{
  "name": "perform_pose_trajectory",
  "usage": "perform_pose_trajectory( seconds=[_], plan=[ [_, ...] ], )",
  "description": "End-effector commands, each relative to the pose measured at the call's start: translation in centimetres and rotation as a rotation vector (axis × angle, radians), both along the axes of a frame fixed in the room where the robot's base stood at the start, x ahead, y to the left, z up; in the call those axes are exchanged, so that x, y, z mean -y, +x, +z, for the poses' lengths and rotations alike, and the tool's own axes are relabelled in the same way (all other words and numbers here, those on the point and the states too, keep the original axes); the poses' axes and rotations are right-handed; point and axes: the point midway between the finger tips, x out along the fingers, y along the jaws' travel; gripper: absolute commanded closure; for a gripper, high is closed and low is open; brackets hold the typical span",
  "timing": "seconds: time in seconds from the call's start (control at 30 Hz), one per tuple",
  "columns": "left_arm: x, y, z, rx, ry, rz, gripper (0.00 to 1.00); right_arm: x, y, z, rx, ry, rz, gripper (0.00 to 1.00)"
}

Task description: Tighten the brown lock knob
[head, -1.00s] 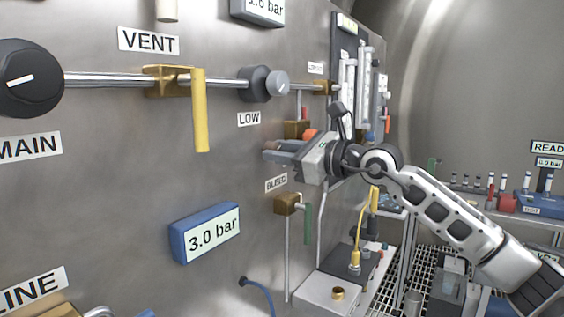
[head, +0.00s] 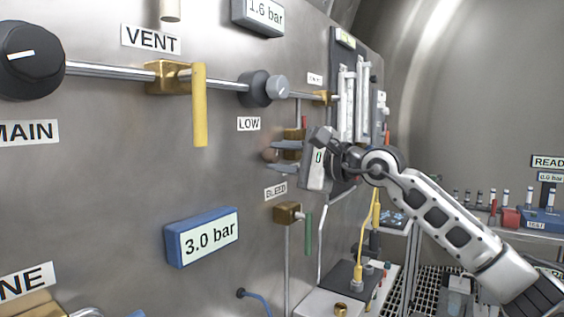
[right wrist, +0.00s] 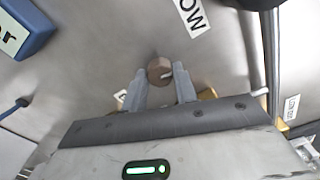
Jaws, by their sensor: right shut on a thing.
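The brown lock knob (right wrist: 159,70) is a small faceted knob on the steel wall panel. In the right wrist view it sits between the tips of my two grey fingers. In the head view the knob (head: 270,155) shows in part between the fingertips, below the LOW label (head: 249,124) and above the BLEED label (head: 276,191). My right gripper (head: 272,156) is shut on the knob, one finger above the other in the head view. My left gripper is in neither view.
A brass valve with a green handle (head: 308,234) is just below my right gripper. A grey LOW regulator knob (head: 262,88) and a yellow lever (head: 199,105) are up and left. A blue 3.0 bar gauge (head: 203,237) is lower left.

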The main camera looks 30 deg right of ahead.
Motion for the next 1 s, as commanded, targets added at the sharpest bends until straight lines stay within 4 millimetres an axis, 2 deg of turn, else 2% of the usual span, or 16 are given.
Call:
perform_pose_trajectory(
  seconds=[0.33,0.87,0.9,0.97,1.0],
  plan=[
    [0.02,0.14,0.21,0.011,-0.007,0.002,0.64,-0.02,0.00,0.01,0.054,-0.126,0.001,0.94],
    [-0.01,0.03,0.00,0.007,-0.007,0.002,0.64,-0.03,0.00,0.01,0.062,-0.149,0.001,0.94],
    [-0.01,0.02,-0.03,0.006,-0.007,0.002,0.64,-0.03,0.00,0.01,0.062,-0.149,0.001,0.66],
    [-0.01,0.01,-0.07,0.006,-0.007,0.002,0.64,-0.03,0.00,0.01,0.062,-0.149,0.001,0.50],
    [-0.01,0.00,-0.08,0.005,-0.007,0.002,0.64,-0.03,0.00,0.01,0.062,-0.149,0.001,0.50]
  ],
)
